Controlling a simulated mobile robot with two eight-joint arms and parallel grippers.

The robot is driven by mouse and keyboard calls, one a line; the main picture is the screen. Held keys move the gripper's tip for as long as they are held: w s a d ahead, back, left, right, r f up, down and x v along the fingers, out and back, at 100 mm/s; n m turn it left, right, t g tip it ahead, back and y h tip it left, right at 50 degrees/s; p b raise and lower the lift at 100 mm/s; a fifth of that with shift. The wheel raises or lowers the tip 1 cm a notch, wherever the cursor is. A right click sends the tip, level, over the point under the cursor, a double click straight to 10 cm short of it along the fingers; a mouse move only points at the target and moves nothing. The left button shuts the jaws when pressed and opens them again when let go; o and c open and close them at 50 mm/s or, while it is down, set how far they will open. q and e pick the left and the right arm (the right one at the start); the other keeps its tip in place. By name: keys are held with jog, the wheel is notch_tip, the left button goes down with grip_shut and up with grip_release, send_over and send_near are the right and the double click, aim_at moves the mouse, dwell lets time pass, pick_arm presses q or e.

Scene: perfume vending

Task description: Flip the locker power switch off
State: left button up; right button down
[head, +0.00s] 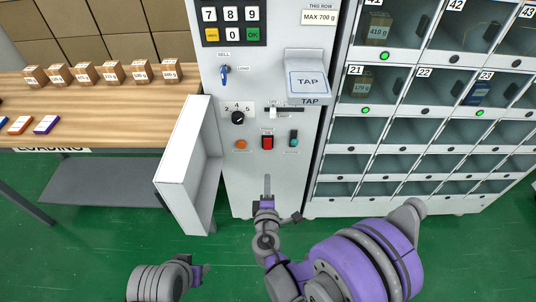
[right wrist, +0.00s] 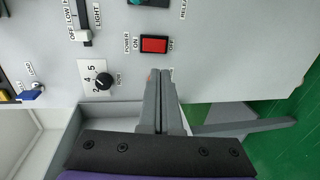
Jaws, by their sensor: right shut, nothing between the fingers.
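The red power switch (head: 267,142) is a small rocker in a black frame on the grey locker panel. In the right wrist view the switch (right wrist: 155,44) has ON printed at its left end and OFF at its right end. I cannot tell which end is pressed in. My right gripper (head: 267,179) is shut and empty, below the switch in the head view. In the right wrist view its closed fingertips (right wrist: 161,74) point at the panel near the switch and appear apart from it. Part of my left gripper (head: 199,273) shows low at the left; its fingers are unclear.
A dial (head: 237,117) and a slider (head: 284,110) sit above. An open white door (head: 187,165) stands out left of the panel. Locker compartments (head: 367,131) are on the right.

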aim_at(268, 147)
pick_arm(q)
jog(key=shift+w+f+b, duration=0.1)
jog(key=shift+f+b, duration=0.35)
jog(key=shift+f, duration=0.1)
pick_arm(e)
jog(key=w, duration=0.4)
jog(key=w+f, duration=0.1)
jog(key=w, duration=0.4)
jog(key=w+f, duration=0.1)
jog(key=w, duration=0.4)
jog(key=shift+f, duration=0.25)
